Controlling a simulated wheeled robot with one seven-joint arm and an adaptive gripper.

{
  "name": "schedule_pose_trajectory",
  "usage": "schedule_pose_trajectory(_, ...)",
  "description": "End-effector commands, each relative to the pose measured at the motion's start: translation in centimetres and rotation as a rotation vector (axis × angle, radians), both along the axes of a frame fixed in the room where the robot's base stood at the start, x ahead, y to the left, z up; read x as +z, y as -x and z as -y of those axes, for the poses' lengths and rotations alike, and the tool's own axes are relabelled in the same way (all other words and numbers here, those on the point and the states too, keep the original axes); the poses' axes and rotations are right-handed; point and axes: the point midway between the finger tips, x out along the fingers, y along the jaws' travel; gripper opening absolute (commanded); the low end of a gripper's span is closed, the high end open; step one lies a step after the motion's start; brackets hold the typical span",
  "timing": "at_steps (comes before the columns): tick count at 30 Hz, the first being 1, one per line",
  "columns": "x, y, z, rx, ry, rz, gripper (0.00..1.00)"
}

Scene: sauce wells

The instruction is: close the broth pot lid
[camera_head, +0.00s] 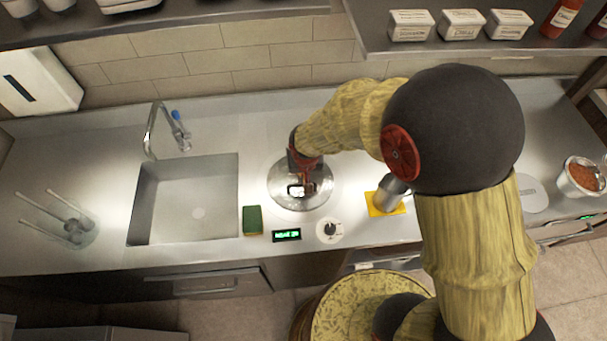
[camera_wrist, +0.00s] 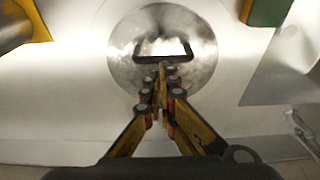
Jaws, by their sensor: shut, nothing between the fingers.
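The broth pot lid (camera_head: 322,178) is a round shiny metal disc lying over the round pot place in the counter, right of the sink. It looks flat, and I see no gap at its rim. The pot under it is hidden. In the wrist view the lid (camera_wrist: 200,62) shows whole, with a dark angular handle (camera_wrist: 187,54) on top. My gripper (camera_head: 301,187) points down over the lid. In the wrist view its fingertips (camera_wrist: 162,70) are together at the near side of the handle, with nothing between them. I cannot tell whether they touch the lid.
A green sponge (camera_head: 252,220), a lit display (camera_head: 286,235) and a knob (camera_head: 329,230) lie in front of the lid. The sink (camera_head: 190,200) is left. A yellow item (camera_head: 384,208) is right. A shelf (camera_head: 480,45) with tubs hangs above.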

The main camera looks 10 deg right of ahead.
Motion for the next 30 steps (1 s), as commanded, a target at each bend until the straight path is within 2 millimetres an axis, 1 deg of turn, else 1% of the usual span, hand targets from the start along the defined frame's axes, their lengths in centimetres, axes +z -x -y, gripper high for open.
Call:
schedule_pose_trajectory(1,0.1,0.9,0.0,0.002,-0.001,0.002,0.00)
schedule_pose_trajectory(9,1.3,5.1,0.0,0.002,-0.001,0.003,0.00)
schedule_pose_trajectory(15,1.8,7.2,0.0,0.001,-0.001,0.002,0.00)
schedule_pose_trajectory(19,1.9,7.8,0.0,0.001,-0.001,0.002,0.00)
schedule_pose_trajectory(26,2.0,7.9,0.0,0.000,-0.001,0.002,0.00)
schedule_pose_trajectory(30,1.9,8.1,0.2,0.033,0.014,-0.006,0.00)
